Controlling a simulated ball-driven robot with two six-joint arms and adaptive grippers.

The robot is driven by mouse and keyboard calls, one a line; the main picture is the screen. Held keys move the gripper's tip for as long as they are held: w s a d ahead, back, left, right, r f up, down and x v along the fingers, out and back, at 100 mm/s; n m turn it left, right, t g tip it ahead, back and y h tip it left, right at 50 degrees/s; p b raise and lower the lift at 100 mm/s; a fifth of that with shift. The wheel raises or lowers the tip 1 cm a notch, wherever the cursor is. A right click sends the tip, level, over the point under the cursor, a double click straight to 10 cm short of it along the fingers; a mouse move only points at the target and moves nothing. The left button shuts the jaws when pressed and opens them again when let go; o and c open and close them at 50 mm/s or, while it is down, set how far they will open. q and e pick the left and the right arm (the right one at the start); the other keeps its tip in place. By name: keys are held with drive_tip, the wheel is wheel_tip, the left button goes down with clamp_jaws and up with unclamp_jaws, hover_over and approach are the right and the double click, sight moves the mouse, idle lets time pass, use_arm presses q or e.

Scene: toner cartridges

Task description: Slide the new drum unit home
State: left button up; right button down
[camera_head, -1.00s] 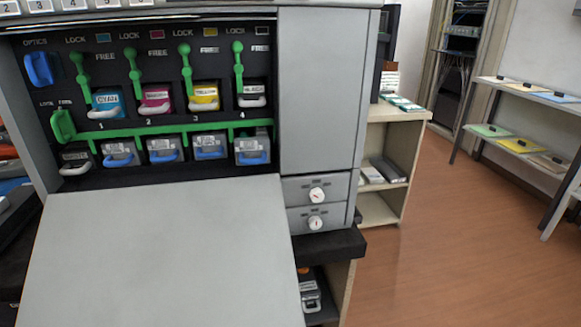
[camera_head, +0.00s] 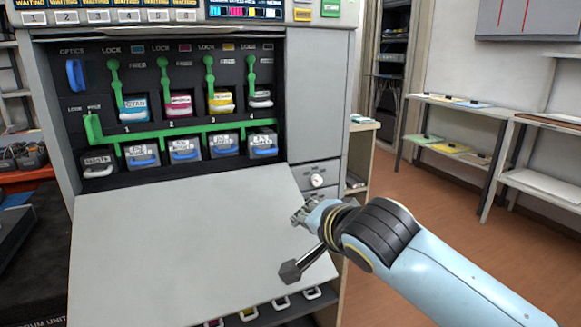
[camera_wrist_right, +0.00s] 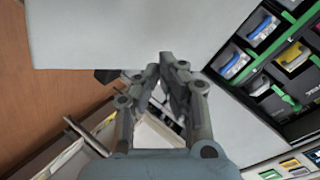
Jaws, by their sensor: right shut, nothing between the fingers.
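Several grey drum units with blue handles, one of them here (camera_head: 184,149), sit in the lower row of the open printer bay. I cannot tell which is the new one. A green locking bar (camera_head: 190,130) runs just above them, with a green lever (camera_head: 93,127) at its left end. My right gripper (camera_head: 300,215) is in front of the right part of the lowered grey door (camera_head: 190,230), well below and right of the drums. In the right wrist view its fingers (camera_wrist_right: 167,62) are together and empty, near the door's edge. My left gripper is out of view.
Colour toner cartridges, such as the yellow one (camera_head: 221,101), sit in the upper row under green levers. Handled units (camera_head: 249,313) show beneath the door. A dark box (camera_head: 35,290) stands at lower left. Shelves (camera_head: 455,150) stand at right, with open floor (camera_head: 425,200) before them.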

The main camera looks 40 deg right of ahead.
drive_tip(key=w+r+m+t, duration=0.4)
drive_tip(key=w+r+m, duration=0.15)
drive_tip(key=r, duration=0.35)
drive_tip(key=shift+h, duration=0.3)
drive_tip(key=b+x, duration=0.1)
drive_tip(key=x, duration=0.2)
drive_tip(key=b+x, duration=0.1)
drive_tip(key=x, duration=0.3)
drive_tip(key=shift+d+f, duration=0.15)
drive_tip(key=shift+d, duration=0.1)
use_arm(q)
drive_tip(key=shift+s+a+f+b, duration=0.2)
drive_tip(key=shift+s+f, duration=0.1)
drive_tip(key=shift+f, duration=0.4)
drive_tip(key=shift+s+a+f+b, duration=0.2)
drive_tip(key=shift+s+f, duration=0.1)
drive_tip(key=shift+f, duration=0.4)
use_arm(e)
drive_tip(key=shift+x, duration=0.85)
